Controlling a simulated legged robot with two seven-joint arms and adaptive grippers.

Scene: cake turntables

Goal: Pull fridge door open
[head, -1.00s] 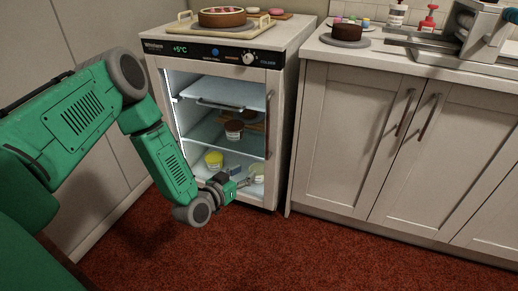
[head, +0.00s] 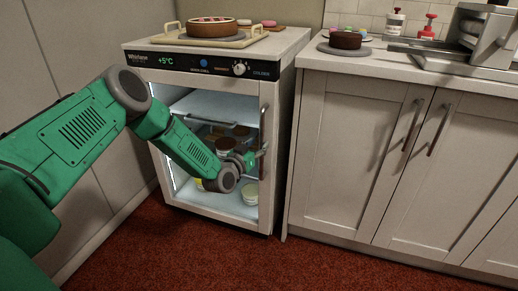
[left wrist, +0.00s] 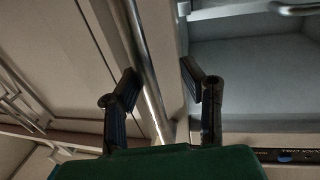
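The small white fridge (head: 205,209) stands in the middle of the head view. Its glass door (head: 268,108) looks shut, with the lit shelves showing through it. The upright door handle (head: 263,135) is on the door's right side. My left gripper (head: 255,159) is at the handle's lower part. In the left wrist view the handle (left wrist: 151,75) runs between the two spread fingers of my left gripper (left wrist: 160,72), with a visible gap to the right finger. My left forearm hides part of the fridge's interior. My right gripper is not in view.
A wooden board (head: 244,39) with a cake (head: 213,27) lies on the fridge top. White cabinets (head: 335,150) stand close on the right, with a chocolate cake (head: 345,40) and a metal machine above. The red carpet (head: 300,268) in front is clear.

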